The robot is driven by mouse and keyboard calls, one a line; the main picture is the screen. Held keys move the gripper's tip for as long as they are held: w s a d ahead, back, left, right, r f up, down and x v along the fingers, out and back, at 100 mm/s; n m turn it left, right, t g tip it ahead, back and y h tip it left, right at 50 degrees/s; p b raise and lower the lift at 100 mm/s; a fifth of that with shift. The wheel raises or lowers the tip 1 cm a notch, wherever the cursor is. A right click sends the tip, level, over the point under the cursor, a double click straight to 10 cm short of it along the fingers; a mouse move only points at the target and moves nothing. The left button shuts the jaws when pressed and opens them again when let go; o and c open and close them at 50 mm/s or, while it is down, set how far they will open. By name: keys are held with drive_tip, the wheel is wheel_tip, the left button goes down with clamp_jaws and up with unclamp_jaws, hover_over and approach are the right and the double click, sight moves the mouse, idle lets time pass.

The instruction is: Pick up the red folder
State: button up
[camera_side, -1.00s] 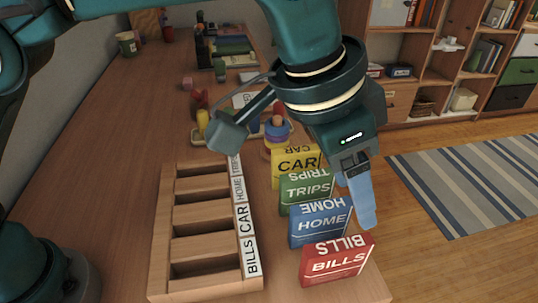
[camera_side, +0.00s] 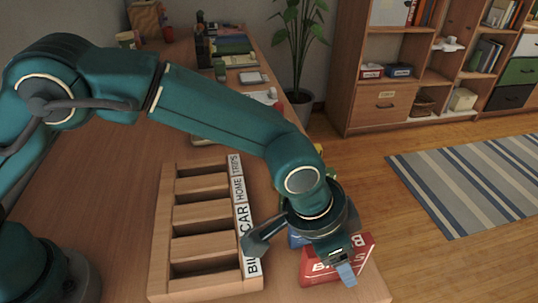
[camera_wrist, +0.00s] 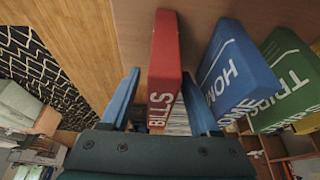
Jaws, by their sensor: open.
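The red folder (camera_side: 361,257), labelled BILLS, stands upright near the table's front right corner, partly hidden by my gripper in the side view. In the wrist view the red folder (camera_wrist: 164,62) stands between my two open blue fingers. My gripper (camera_wrist: 160,100) is open, with one finger on each side of the folder's top part and a visible gap on the left side. In the side view my gripper (camera_side: 345,272) is at the folder, and one blue fingertip shows in front of it.
The blue HOME folder (camera_wrist: 234,70) stands close beside the red one, near my right finger. The green TRIPS folder (camera_wrist: 290,80) is beyond it. A wooden rack (camera_side: 160,250) with empty slots and labels lies to the left. The table edge is close on the right.

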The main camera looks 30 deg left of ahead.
drive_tip(key=shift+w+d+f, duration=0.15)
drive_tip(key=shift+f, duration=0.25)
drive_tip(key=shift+c, duration=0.3)
clamp_jaws()
